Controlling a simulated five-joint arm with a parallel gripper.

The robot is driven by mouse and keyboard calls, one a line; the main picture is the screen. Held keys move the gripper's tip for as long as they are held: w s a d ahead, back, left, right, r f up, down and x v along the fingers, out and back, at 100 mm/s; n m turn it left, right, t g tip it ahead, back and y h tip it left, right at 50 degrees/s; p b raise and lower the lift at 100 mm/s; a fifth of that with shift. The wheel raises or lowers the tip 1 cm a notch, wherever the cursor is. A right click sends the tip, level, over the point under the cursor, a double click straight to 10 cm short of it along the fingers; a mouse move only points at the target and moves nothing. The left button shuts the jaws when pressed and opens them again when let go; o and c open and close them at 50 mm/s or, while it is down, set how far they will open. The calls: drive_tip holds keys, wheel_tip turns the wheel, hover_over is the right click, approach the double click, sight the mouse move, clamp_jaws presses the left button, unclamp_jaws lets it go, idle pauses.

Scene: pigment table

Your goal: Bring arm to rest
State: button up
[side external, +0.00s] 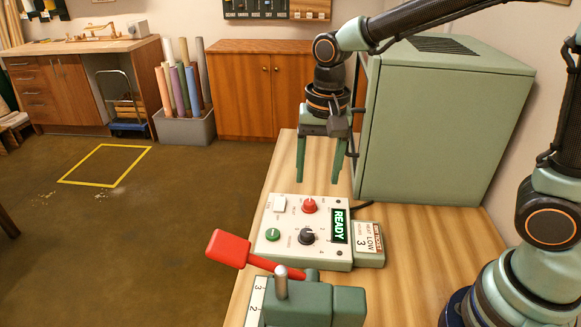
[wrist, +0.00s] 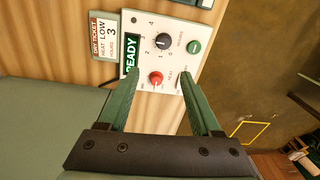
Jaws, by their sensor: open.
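My gripper (side external: 319,181) points straight down, open and empty, above the back end of the control box in the side external view. In the wrist view my gripper (wrist: 160,80) shows two green fingers spread apart, with the box beyond them. The control box (side external: 275,255) lies on the wooden table and also shows in the wrist view (wrist: 185,22). It has a red knob (side external: 310,205), a black knob (side external: 307,237), a green button (side external: 273,235) and a white switch (side external: 280,203). Its display (side external: 339,226) reads READY. The fingers appear clear of the box.
A large green cabinet (side external: 440,120) stands right behind my gripper. A red-handled lever (side external: 228,247) on a green block (side external: 320,305) is at the table's front. A ticket plate (side external: 369,238) reads HEAT LOW 3. Floor left of the table (side external: 420,265) is open.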

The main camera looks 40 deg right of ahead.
drive_tip(key=s+d+r+n+t, duration=0.5)
drive_tip(key=s+d+r+n, duration=0.1)
drive_tip(key=s+d+n, duration=0.1)
drive_tip(key=shift+s+d+r+n, duration=0.25)
drive_tip(key=shift+d+n, duration=0.25)
drive_tip(key=shift+d, duration=0.65)
